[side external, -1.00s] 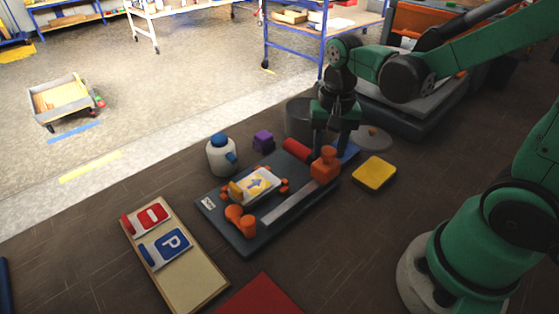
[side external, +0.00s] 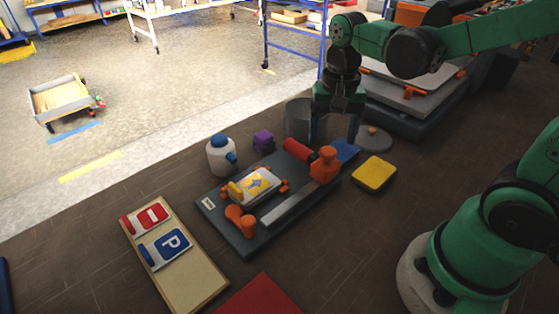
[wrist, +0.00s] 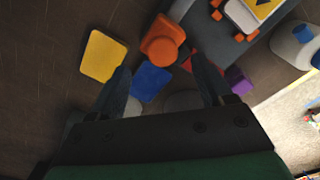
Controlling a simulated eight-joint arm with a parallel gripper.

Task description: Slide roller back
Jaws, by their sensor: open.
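The red roller (side external: 298,150) lies across the far end of the dark grey board (side external: 236,236), beside an orange knobbed block (side external: 325,165) at the far end of the light metal rail (side external: 290,203). In the wrist view the orange block (wrist: 162,42) shows beyond the fingertips, and the roller (wrist: 187,62) is partly hidden by one finger.
A blue pad (side external: 345,151) and a yellow pad (side external: 374,173) lie near the board's far end. A grey bin (side external: 300,122), a purple block (side external: 263,141) and a white bottle (side external: 221,158) stand behind it. A tray (side external: 190,285) with two signs is at lower left.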

